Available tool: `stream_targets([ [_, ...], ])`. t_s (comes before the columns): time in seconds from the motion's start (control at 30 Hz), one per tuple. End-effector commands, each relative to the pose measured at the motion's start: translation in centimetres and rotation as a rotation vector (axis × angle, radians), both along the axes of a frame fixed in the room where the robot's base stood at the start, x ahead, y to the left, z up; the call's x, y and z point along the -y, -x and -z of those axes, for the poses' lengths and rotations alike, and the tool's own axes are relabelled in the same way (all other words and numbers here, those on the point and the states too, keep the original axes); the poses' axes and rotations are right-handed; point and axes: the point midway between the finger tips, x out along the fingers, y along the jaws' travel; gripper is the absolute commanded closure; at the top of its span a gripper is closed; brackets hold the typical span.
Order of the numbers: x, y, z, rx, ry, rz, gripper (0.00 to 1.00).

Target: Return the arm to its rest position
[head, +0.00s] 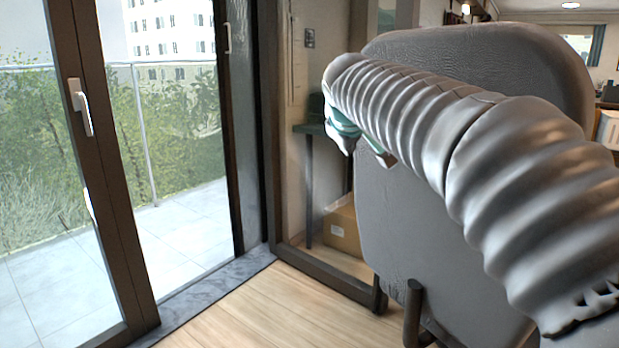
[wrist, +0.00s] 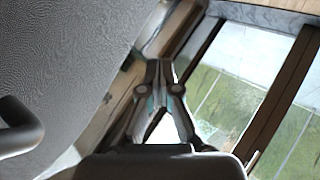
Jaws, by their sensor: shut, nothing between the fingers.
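My gripper (wrist: 160,72) shows in the wrist view with its two fingertips together and nothing between them. In the head view my arm, in a grey ribbed sleeve, reaches from the lower right toward the middle. Its far end is near the upper centre, in front of a large grey textured panel like a chair back (head: 560,60). The fingers are not clear in the head view. The panel also fills the left of the wrist view (wrist: 60,60), beside the gripper. I cannot tell whether the arm touches it.
A glass door with a dark frame and white handle (head: 82,108) stands at the left, with a tiled balcony behind. A cardboard box (head: 342,232) sits on the floor below a small dark table (head: 308,129). The wooden floor (head: 270,312) in front is clear.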

Motion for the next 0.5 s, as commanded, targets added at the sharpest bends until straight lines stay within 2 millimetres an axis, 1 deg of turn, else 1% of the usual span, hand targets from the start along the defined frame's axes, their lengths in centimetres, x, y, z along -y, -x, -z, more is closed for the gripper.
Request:
stream_targets([
  [0.03,0.6,1.9,2.2,-0.046,-0.047,0.031,1.00],
  [0.07,0.9,3.0,3.5,-0.073,-0.078,0.049,1.00],
  [0.1,1.2,4.5,5.2,-0.109,-0.117,0.076,1.00],
  [0.17,1.9,6.9,7.8,-0.163,-0.173,0.120,1.00],
  [0.2,2.3,8.6,9.5,-0.197,-0.209,0.150,1.00],
  [0.27,2.8,11.3,11.9,-0.245,-0.261,0.194,1.00],
  [0.3,3.3,13.1,13.5,-0.276,-0.293,0.225,1.00],
  [0.37,3.8,16.0,15.9,-0.321,-0.339,0.271,1.00],
  [0.4,4.2,18.0,17.5,-0.349,-0.369,0.302,1.00],
  [0.47,4.7,21.0,19.7,-0.388,-0.410,0.346,1.00],
  [0.5,5.0,23.0,21.2,-0.413,-0.434,0.373,1.00],
])
